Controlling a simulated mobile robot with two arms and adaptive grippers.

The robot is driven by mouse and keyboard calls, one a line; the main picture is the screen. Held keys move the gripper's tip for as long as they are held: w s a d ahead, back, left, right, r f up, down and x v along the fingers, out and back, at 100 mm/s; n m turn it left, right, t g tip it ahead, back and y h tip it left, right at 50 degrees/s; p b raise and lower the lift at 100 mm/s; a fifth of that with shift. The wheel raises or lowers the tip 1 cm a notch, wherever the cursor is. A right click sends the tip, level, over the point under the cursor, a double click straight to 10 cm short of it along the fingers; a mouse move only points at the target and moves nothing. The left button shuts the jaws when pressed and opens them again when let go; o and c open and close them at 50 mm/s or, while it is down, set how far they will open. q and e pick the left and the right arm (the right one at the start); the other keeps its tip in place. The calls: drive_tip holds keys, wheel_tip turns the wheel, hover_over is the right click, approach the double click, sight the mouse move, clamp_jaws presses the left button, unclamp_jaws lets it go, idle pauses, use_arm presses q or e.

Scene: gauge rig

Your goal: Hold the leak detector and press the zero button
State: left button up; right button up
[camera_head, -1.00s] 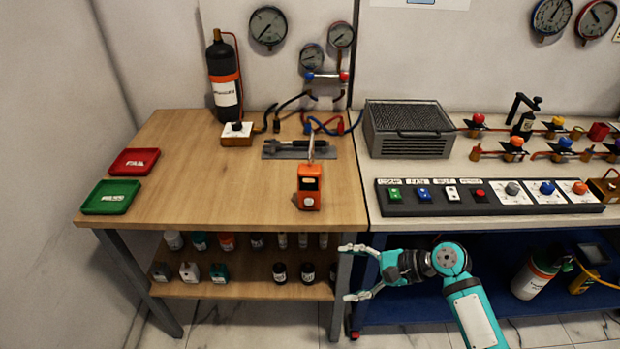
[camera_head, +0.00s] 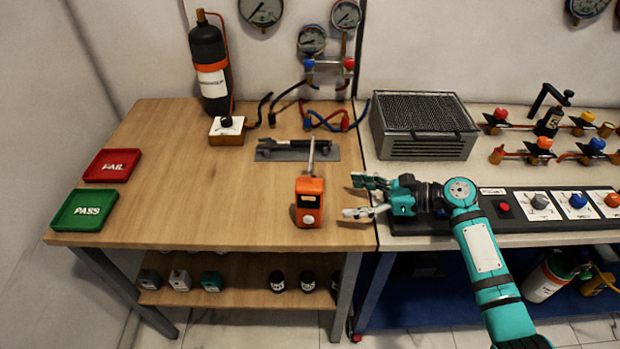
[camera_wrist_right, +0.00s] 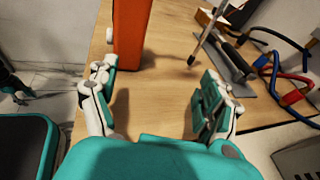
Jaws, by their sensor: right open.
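The leak detector (camera_head: 309,202) is an orange handheld box with a thin probe pointing up and back. It stands near the front right of the wooden table. Its front has a dark display and a round white button (camera_head: 308,219), which I take for the zero button. My right gripper (camera_head: 362,197) is open and empty, just right of the detector, fingers pointing left toward it. In the right wrist view the orange body (camera_wrist_right: 131,35) is ahead, beyond the left finger, and not between the fingers. My left gripper is not in view.
A green PASS tray (camera_head: 84,210) and a red FAIL tray (camera_head: 111,165) lie at the left. A button panel (camera_head: 510,211) sits under my right arm. The table's middle is clear.

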drive_tip(key=shift+b+x, duration=0.9)
drive_tip(key=shift+x, duration=0.35)
drive_tip(key=b+x, duration=0.1)
drive_tip(key=x, duration=0.1)
drive_tip(key=shift+a+f+b, duration=0.2)
drive_tip(key=shift+a+b, duration=0.05)
drive_tip(key=shift+b, duration=0.1)
drive_tip(key=shift+w+a+f+b, duration=0.2)
drive_tip(key=shift+a+b, duration=0.25)
drive_tip(key=shift+a, duration=0.15)
drive_tip(key=x, duration=0.1)
drive_tip(key=p+x, duration=0.1)
drive_tip(key=shift+a+r, duration=0.15)
drive_tip(key=shift+a, duration=0.15)
drive_tip(key=shift+w+a, duration=0.15)
drive_tip(key=shift+a, duration=0.25)
drive_tip(key=shift+f, duration=0.2)
drive_tip(key=shift+c, duration=0.2)
clamp_jaws()
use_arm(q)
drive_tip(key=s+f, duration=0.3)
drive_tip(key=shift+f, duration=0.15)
use_arm(e)
drive_tip(key=c, duration=1.5)
unclamp_jaws()
drive_tip(key=shift+c, duration=0.2)
